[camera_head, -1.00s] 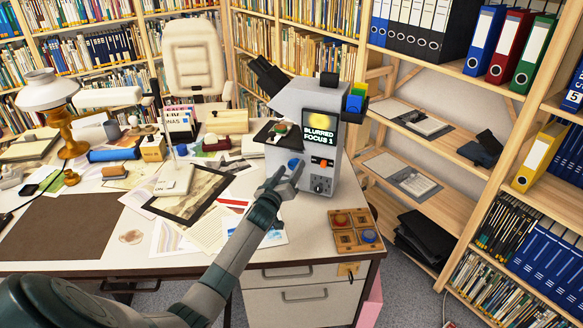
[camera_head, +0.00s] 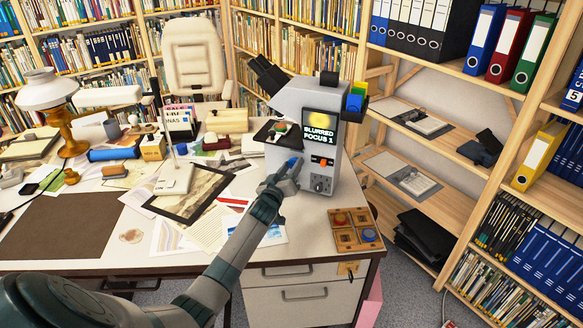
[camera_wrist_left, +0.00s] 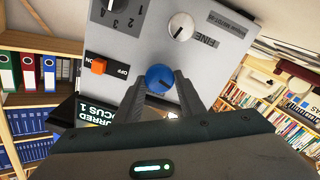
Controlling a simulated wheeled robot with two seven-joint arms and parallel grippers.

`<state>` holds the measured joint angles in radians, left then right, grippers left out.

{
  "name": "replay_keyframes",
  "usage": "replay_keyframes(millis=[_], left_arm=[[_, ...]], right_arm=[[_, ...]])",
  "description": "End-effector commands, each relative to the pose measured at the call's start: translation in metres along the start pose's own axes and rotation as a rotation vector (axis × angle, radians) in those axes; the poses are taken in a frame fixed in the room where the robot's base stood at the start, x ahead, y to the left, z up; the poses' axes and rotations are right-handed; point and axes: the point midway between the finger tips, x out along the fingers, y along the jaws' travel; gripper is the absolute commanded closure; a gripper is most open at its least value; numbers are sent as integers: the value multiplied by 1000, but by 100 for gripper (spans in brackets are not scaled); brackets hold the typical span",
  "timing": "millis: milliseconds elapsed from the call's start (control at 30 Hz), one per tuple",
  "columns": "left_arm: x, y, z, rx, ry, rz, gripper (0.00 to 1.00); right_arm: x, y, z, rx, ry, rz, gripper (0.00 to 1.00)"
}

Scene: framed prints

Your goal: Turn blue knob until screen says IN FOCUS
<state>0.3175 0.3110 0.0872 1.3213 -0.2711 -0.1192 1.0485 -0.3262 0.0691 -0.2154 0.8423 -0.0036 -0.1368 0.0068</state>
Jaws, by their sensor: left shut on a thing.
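The grey microscope-like device (camera_head: 296,104) stands on the desk. Its screen (camera_head: 320,129) reads "BLURRED FOCUS 1" under a yellow blob. The blue knob (camera_wrist_left: 160,78) is on the device's front panel, with a white pointer mark; in the head view (camera_head: 293,162) it is partly covered by my gripper. My left gripper (camera_wrist_left: 163,84) has its fingers on either side of the blue knob and is shut on it. My right gripper is not in view.
An orange switch (camera_head: 319,161) and a dark dial (camera_head: 321,184) sit beside the knob on the panel. A wooden tray (camera_head: 345,240) with coloured pieces lies at the desk's right corner. A framed print (camera_head: 190,192) and papers cover the desk to the left.

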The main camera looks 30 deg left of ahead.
Motion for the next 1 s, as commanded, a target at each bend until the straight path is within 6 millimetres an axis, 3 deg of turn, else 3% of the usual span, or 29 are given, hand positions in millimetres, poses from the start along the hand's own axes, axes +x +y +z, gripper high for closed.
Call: replay_keyframes(millis=[367,1000], left_arm=[[0,0,1,145,-1,-1,87],[0,2,2,717,-1,0,87]], right_arm=[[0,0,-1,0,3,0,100],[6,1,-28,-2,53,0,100]])
